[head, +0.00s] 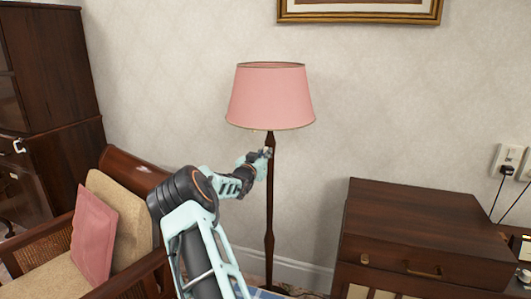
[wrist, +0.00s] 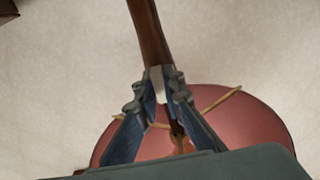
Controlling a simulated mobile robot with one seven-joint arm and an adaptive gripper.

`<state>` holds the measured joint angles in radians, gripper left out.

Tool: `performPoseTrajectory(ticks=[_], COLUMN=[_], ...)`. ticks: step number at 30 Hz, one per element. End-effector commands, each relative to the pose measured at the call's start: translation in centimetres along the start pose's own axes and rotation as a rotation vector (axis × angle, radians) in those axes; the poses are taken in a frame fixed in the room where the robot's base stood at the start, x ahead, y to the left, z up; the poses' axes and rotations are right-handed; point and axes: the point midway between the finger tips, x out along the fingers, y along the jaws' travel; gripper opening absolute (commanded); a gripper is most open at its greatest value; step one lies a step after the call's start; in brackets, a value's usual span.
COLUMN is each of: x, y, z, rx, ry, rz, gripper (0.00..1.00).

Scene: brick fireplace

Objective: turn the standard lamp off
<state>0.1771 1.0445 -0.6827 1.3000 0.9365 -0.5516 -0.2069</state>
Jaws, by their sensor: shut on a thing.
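The standard lamp has a pink shade (head: 270,97) on a slim dark wooden pole (head: 270,215) and stands against the wall. No bright glow shows on the shade or wall. My gripper (head: 265,154) is at the upper pole, just below the shade. In the wrist view the pole (wrist: 148,32) enters from the top and the shade's underside (wrist: 245,125) lies below. There my gripper (wrist: 161,82) is shut on the lamp, with a small pale part between the fingertips. The fingers hide whether this is a switch or part of the pole.
A wooden armchair with a pink cushion (head: 94,232) stands at left, before a dark cabinet (head: 50,80). A wooden chest (head: 425,230) stands at right, below a wall socket (head: 507,158) with cords. A framed picture (head: 360,17) hangs above.

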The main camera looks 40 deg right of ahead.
Motion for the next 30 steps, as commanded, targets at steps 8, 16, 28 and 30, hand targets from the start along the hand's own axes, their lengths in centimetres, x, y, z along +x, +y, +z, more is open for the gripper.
performPoseTrajectory(ticks=[8,16,28,30], x=[-0.01,-0.01,-0.01,-0.08], y=[-0.03,-0.03,-0.01,-0.01], z=[0.04,0.06,0.03,0.03], rx=[-0.024,-0.024,-0.021,-0.021], ry=[-0.001,-0.001,-0.001,-0.001], rz=[0.000,-0.001,0.000,0.000], gripper=[0.00,0.00,0.26,0.26])
